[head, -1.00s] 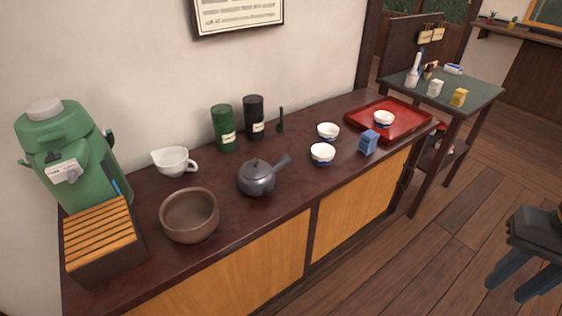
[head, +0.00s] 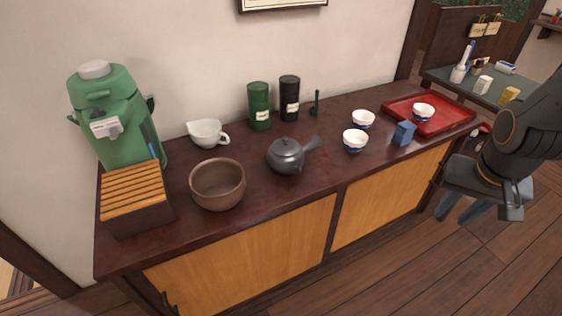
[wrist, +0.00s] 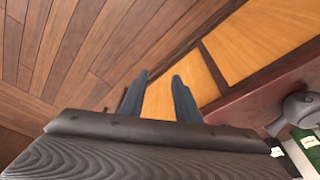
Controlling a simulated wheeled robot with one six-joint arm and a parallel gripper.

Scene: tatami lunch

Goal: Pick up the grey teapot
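The grey teapot (head: 286,156) stands upright on the dark counter, its side handle pointing right and back. Part of a dark grey rounded thing that looks like the teapot (wrist: 303,108) shows at the right edge of the wrist view. My gripper (head: 463,211) is in front of the counter's right end, well to the right of the teapot and apart from it. In the wrist view my gripper (wrist: 158,84) has its two fingers apart with nothing between them.
A brown bowl (head: 217,186) stands left of the teapot; green (head: 259,108) and black (head: 289,100) canisters stand behind it. White cups (head: 355,141), a blue box (head: 404,133) and a red tray (head: 441,122) are to the right. The counter front (head: 240,250) has free floor before it.

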